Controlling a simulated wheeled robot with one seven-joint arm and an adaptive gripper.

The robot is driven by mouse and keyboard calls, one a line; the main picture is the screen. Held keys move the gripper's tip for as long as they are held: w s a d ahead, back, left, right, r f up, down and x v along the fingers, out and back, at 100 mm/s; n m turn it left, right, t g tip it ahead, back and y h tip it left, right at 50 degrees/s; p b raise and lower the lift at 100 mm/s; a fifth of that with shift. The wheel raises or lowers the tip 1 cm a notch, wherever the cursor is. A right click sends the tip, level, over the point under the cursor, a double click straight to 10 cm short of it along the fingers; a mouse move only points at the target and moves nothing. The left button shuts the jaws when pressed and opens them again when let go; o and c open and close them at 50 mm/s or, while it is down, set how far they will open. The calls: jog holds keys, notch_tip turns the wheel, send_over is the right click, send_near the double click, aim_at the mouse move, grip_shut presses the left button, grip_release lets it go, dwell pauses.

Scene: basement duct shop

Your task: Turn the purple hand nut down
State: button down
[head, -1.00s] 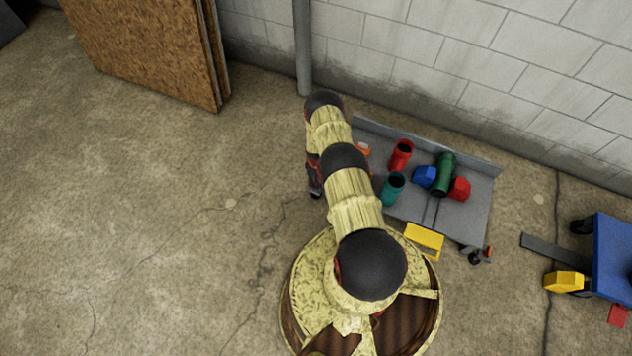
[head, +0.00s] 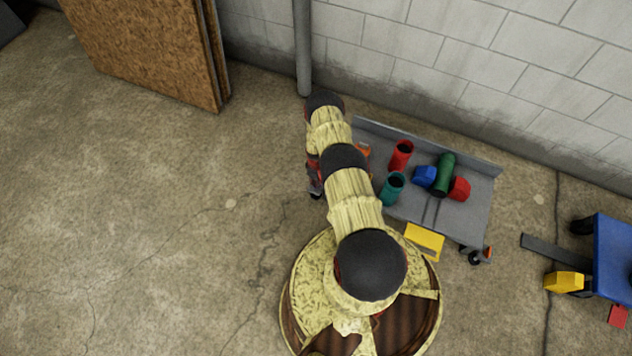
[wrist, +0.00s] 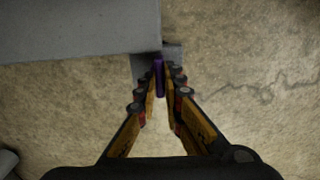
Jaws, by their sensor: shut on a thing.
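The purple hand nut (wrist: 158,78) shows as a narrow purple piece in the middle of the wrist view, beside the edge of a grey surface. My gripper (wrist: 160,88) has its two fingers closed in on either side of it, and they grip it. The fingertips hide part of the nut, and what it is threaded on cannot be made out. In the head view my arm covers the gripper and the nut at the left end of the grey cart (head: 462,217).
The cart bears a red cup (head: 401,155), a teal cup (head: 393,189), a blue block (head: 424,176), a green cylinder (head: 444,174) and a red block (head: 459,188). A block wall stands behind it. A blue object (head: 613,258) is at right. The floor at left is clear.

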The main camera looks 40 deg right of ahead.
jog(key=shift+m, duration=0.4)
jog(key=m, duration=0.3)
jog(key=shift+m, duration=0.4)
jog(key=m, duration=0.4)
jog(key=shift+m, duration=0.3)
jog(key=m, duration=0.8)
jog(key=shift+m, duration=0.5)
jog(key=c, duration=2)
grip_release()
jog(key=shift+o, duration=0.4)
